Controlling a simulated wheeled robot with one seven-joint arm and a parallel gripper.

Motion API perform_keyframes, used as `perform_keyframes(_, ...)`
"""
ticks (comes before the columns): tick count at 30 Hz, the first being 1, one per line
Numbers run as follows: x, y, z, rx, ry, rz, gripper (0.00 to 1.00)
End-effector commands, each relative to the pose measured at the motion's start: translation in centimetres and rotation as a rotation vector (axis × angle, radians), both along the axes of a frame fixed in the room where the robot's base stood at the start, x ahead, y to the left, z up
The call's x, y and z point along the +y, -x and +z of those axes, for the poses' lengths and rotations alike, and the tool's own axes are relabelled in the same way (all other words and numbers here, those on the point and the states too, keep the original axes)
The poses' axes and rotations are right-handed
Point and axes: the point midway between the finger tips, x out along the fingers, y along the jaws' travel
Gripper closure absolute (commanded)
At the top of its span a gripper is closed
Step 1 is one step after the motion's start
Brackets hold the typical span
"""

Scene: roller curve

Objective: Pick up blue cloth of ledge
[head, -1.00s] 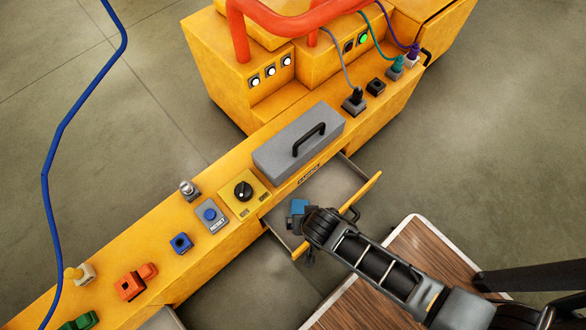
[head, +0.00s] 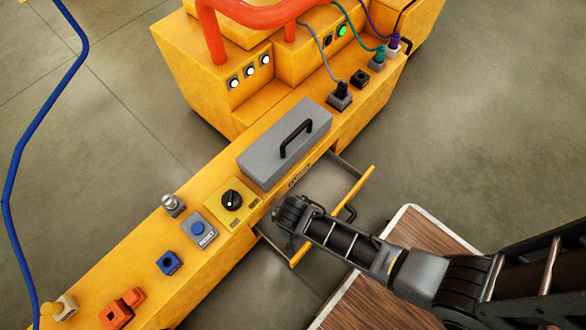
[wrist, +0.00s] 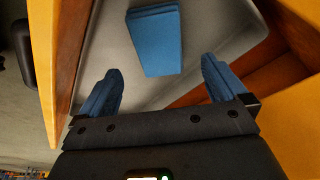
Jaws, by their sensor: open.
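The blue cloth (wrist: 156,42) shows in the wrist view as a folded blue piece lying on the grey floor of an open drawer (wrist: 205,75). My gripper (wrist: 160,92) is open, with its two blue-padded fingers apart and nothing between them. The cloth lies just beyond the fingertips, roughly centred between them. In the head view my gripper (head: 287,222) is over the near end of the same drawer (head: 333,185), and my arm hides the cloth there.
The yellow console (head: 130,250) carries a grey lidded box (head: 285,145) with a black handle, a black knob (head: 232,199) and a blue button (head: 197,229). The drawer's yellow front (head: 350,205) and side walls surround the cloth. A wooden-topped table (head: 375,300) stands beside my arm.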

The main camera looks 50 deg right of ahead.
Motion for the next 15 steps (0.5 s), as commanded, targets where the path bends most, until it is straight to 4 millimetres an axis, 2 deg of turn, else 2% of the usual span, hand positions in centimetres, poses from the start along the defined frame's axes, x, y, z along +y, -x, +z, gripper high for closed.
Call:
perform_keyframes(12, -0.3, -0.4, -5.0, 0.001, 0.001, 0.000, 0.01)
perform_keyframes(15, -0.4, -0.6, -5.3, -0.001, -0.001, 0.000, 0.01)
